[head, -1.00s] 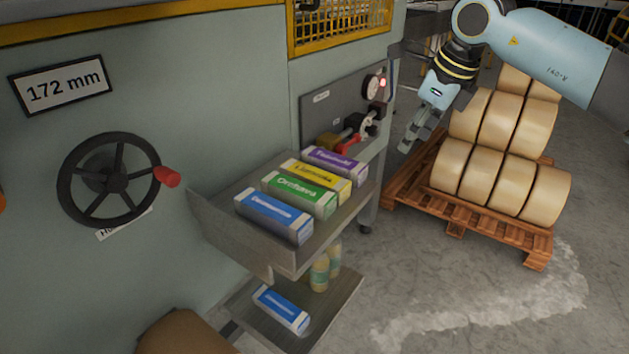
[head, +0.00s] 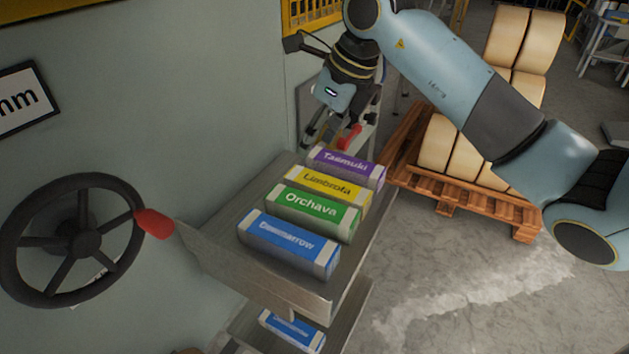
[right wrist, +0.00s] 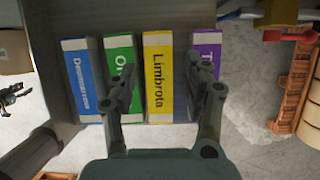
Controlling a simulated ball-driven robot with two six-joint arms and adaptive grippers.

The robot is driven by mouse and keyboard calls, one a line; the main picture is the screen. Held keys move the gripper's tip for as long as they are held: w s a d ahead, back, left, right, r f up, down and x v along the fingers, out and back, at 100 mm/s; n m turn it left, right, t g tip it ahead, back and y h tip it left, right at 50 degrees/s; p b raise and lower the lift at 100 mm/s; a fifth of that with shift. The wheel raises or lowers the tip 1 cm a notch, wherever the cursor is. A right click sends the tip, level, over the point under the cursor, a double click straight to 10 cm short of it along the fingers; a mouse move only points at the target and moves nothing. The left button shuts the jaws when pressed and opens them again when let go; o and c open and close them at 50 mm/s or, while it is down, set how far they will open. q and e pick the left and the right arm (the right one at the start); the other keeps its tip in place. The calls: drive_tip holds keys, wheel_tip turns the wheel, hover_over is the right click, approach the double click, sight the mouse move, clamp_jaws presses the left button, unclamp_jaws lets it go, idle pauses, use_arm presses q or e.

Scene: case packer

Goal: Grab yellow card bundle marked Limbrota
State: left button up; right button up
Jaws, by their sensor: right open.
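The yellow bundle marked Limbrota (head: 328,187) lies on the grey cart's top shelf (head: 322,297), between the green Orchava bundle (head: 311,209) and the purple bundle (head: 346,167). A blue bundle (head: 288,243) lies at the near end of the row. My right gripper (head: 322,138) is open and empty, above the far end of the shelf by the purple bundle. In the right wrist view the open fingers (right wrist: 163,88) appear on either side of the yellow bundle (right wrist: 158,72), in front of the shelf row; their exact height above it is unclear. My left gripper is not in view.
A handwheel with a red knob (head: 153,223) sticks out from the machine wall at the left. A lower shelf holds another blue bundle (head: 292,330). A pallet (head: 466,190) with stacked rolls stands at the right. Open floor lies between cart and pallet.

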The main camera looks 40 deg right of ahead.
sight(299, 173)
drive_tip(key=x, duration=0.3)
drive_tip(key=shift+a+f, duration=0.1)
drive_tip(key=shift+f, duration=0.5)
drive_tip(key=p+x, duration=0.1)
drive_tip(key=x, duration=0.4)
drive_tip(key=shift+w+a+f, duration=0.1)
drive_tip(key=c, duration=0.9)
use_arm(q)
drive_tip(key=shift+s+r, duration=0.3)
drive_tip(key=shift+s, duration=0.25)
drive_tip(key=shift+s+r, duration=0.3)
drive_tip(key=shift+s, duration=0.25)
